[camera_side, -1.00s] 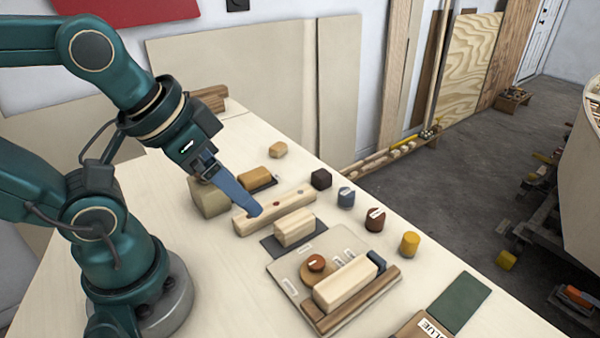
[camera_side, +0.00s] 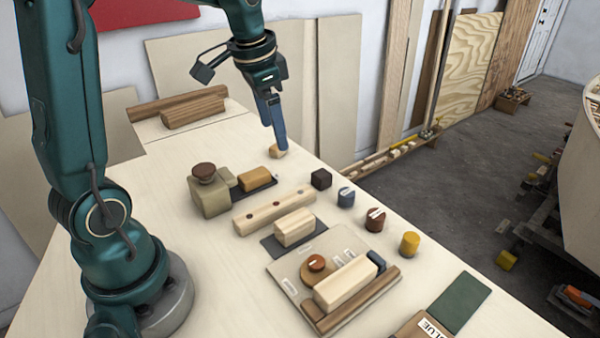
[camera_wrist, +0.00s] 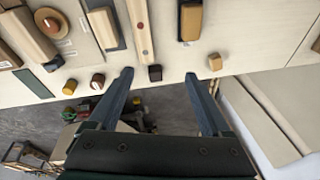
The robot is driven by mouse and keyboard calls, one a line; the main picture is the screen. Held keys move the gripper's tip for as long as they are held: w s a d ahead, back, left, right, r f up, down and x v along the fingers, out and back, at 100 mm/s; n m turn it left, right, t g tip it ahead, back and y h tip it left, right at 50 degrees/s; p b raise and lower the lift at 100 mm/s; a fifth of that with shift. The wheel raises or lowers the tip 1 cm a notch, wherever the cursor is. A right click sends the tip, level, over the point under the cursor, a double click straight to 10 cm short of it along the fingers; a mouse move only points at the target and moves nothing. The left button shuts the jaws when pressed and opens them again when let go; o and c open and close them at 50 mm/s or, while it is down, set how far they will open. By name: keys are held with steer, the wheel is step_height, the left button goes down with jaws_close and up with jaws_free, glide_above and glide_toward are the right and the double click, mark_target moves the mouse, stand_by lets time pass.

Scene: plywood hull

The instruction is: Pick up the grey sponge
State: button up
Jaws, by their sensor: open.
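I see no clearly grey sponge in either view and cannot tell which thing it is. My gripper (camera_side: 281,149) is open and empty, hanging over the far edge of the table. Its fingertips look close to a small tan block (camera_side: 277,152); whether they touch is unclear. In the wrist view both fingers (camera_wrist: 159,77) are spread apart. The tan block (camera_wrist: 215,61) shows outside the right finger there. A dark block (camera_wrist: 155,72) appears between the fingertips; in the side view that dark block (camera_side: 321,179) stands farther along the edge.
A blue-grey cylinder (camera_side: 346,197), a brown one (camera_side: 375,219) and a yellow one (camera_side: 410,244) line the edge. A long drilled wooden bar (camera_side: 272,212) and a greenish-beige block (camera_side: 209,197) lie nearer my base. A loaded board (camera_side: 292,262) is in front.

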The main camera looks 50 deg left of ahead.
steer(key=n+g, duration=0.1)
steer(key=g, duration=0.1)
glide_toward(254, 173)
steer(key=w+d, duration=0.1)
steer(key=w, duration=0.1)
steer(key=shift+n+g+h, duration=0.3)
steer(key=shift+n+h, duration=0.2)
steer(key=shift+n, duration=0.1)
steer(key=f, duration=0.1)
steer(key=s+a+f, duration=0.1)
steer(key=f, duration=0.2)
steer(key=shift+s+a, duration=0.3)
steer(key=shift+a, duration=0.1)
steer(key=shift+f, duration=2.35)
jaws_close()
